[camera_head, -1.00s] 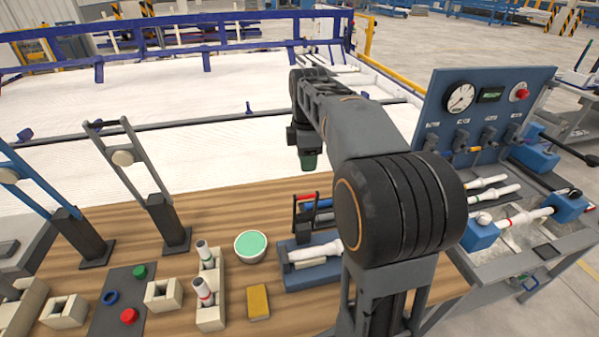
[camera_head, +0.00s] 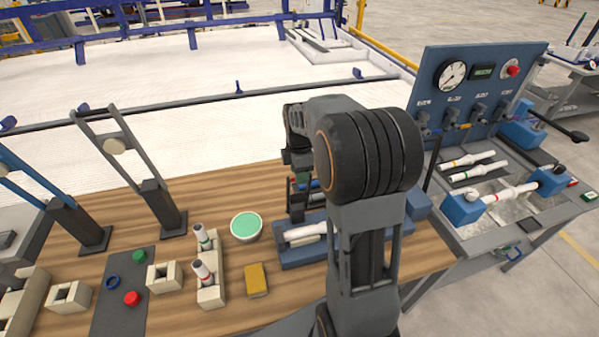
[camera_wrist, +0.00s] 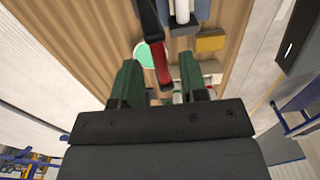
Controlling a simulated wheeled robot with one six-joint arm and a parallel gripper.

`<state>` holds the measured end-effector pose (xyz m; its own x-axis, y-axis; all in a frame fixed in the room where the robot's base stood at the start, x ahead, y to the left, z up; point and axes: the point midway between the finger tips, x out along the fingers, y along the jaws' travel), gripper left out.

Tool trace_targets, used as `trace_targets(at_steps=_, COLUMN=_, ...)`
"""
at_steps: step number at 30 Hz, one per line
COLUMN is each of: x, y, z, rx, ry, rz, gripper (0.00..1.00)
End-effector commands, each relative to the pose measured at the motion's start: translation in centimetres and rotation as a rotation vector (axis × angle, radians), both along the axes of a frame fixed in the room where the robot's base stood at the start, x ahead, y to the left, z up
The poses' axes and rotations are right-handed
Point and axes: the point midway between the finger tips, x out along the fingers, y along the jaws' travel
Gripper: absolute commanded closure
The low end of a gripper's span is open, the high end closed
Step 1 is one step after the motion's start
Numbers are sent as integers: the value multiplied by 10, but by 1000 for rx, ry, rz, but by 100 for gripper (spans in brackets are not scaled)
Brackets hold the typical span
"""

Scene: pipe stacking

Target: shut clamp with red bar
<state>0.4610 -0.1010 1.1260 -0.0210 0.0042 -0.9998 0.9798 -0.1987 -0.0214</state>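The clamp's red bar (camera_wrist: 162,66) shows in the wrist view, at the end of a dark lever (camera_wrist: 147,18). My gripper (camera_wrist: 158,70) is open, with one green finger on each side of the red bar and gaps between. I cannot tell how deep the bar sits between the fingers. In the head view, the blue clamp base (camera_head: 290,258) holds a white pipe (camera_head: 303,233) on the wooden table. The red bar and the fingertips are hidden or too dark to make out there, below my wrist.
A bowl with green contents (camera_head: 246,226), a yellow block (camera_head: 256,280) and a beige holder with pipes (camera_head: 211,293) stand left of the clamp. A tall grey stand (camera_head: 163,208) is farther left. A gauge panel (camera_head: 475,92) stands at the right.

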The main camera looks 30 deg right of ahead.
Motion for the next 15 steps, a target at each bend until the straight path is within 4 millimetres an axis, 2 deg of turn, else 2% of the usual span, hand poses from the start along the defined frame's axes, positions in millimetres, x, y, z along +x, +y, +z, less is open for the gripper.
trace_targets(at_steps=12, x=0, y=0, z=-6, rx=0, ry=1, rz=0, gripper=60)
trace_targets(at_steps=15, x=0, y=0, z=-6, rx=0, ry=1, rz=0, gripper=69)
